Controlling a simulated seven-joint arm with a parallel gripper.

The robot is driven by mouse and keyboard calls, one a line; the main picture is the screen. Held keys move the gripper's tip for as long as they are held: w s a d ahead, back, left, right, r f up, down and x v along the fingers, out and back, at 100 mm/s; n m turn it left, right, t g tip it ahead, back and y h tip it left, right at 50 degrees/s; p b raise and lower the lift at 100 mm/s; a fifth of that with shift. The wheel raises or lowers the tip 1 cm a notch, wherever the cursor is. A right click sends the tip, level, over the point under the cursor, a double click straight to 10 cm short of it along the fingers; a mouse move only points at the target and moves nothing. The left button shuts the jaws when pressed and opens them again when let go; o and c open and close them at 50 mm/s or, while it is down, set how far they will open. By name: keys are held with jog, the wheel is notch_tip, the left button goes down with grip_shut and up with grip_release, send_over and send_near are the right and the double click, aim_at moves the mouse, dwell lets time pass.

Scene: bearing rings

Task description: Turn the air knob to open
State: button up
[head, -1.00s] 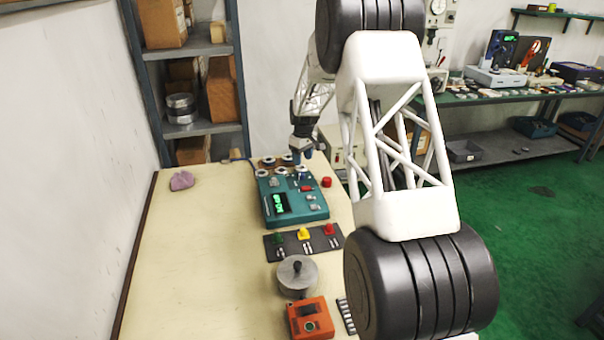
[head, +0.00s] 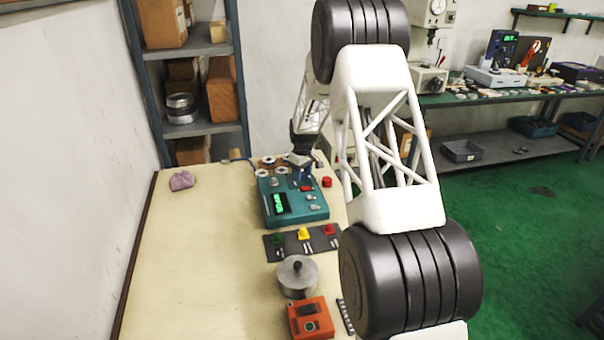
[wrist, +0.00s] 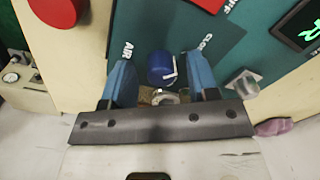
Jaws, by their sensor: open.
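The teal control box (head: 303,211) stands on the bench with a green lit display. In the wrist view, a blue round knob (wrist: 160,68) with a white pointer mark sits on its teal panel (wrist: 150,25). The lettering "AIR" lies at the knob's left, and a partly covered label starting with "C" lies at its upper right. My gripper (wrist: 158,66) is open, with one blue finger on each side of the knob and visible gaps between. Whether the fingertips reach down beside the knob is hard to tell. In the head view my gripper (head: 301,176) covers the knob.
A red round button (head: 327,182) stands right of the box. A dark strip with green, yellow and red pieces (head: 304,241), a metal pot (head: 297,276) and an orange box (head: 311,318) lie nearer.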

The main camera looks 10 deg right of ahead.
jog(key=c, duration=0.9)
jog(key=shift+m, duration=0.5)
jog(key=m, duration=0.8)
jog(key=shift+a, duration=0.1)
jog(key=m, duration=0.9)
jog(key=shift+t, duration=0.3)
